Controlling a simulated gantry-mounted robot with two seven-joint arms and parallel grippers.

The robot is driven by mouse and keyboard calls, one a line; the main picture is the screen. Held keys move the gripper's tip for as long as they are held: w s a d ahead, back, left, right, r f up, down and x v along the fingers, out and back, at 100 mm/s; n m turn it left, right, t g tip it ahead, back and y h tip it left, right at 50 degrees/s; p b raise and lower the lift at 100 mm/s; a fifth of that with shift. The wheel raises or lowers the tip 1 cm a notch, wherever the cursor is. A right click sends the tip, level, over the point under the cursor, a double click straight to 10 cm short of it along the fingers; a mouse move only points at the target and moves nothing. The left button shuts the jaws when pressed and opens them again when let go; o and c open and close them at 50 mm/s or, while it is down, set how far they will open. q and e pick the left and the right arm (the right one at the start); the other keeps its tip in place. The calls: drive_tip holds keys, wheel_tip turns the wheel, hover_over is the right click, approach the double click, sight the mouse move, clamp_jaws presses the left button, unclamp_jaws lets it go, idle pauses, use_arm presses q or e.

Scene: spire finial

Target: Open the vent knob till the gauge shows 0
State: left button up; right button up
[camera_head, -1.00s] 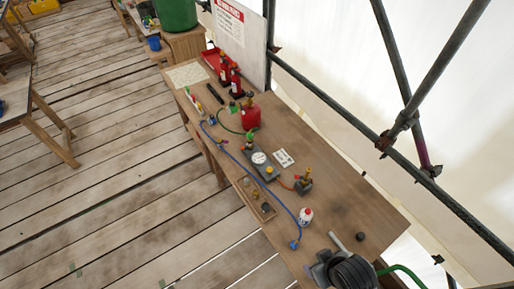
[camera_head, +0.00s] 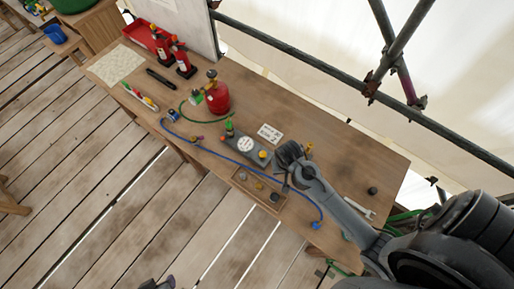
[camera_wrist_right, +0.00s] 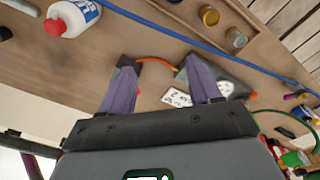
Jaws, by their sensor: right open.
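The grey gauge block (camera_head: 240,147) lies on the bench in the head view, with a round white gauge (camera_head: 245,144) on top. The gauge reading is too small to tell. A yellow knob (camera_head: 263,154) sits at the block's right end, and a green-topped part (camera_head: 229,128) at its left. My right gripper (camera_head: 284,161) is just right of the block. In the right wrist view its fingers (camera_wrist_right: 160,62) are open and apart, with an orange hose (camera_wrist_right: 155,61) between them; the right finger partly hides the grey block (camera_wrist_right: 232,82). A dark part of my left gripper (camera_head: 157,284) shows at the bottom edge; its jaws are unclear.
A white card (camera_head: 269,133) lies behind the block and a wooden tray (camera_head: 246,182) in front. A blue hose (camera_head: 205,150) runs along the front. A red canister (camera_head: 217,98) stands left. A white bottle (camera_wrist_right: 78,15) shows in the right wrist view.

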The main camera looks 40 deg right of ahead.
drive_tip(key=w+d+f+m+b, duration=0.2)
drive_tip(key=w+f+m, duration=0.15)
drive_tip(key=w, duration=0.35)
drive_tip(key=m+b, duration=0.2)
approach(263, 154)
drive_tip(key=shift+y, duration=0.4)
drive_tip(key=f, duration=0.5)
drive_tip(key=f+b, duration=0.1)
drive_tip(key=f, duration=0.2)
drive_tip(key=shift+w+d+f, duration=0.25)
drive_tip(key=shift+d, duration=0.1)
drive_tip(key=shift+c, duration=0.4)
drive_tip(key=shift+n, duration=0.25)
drive_tip(key=c, duration=1)
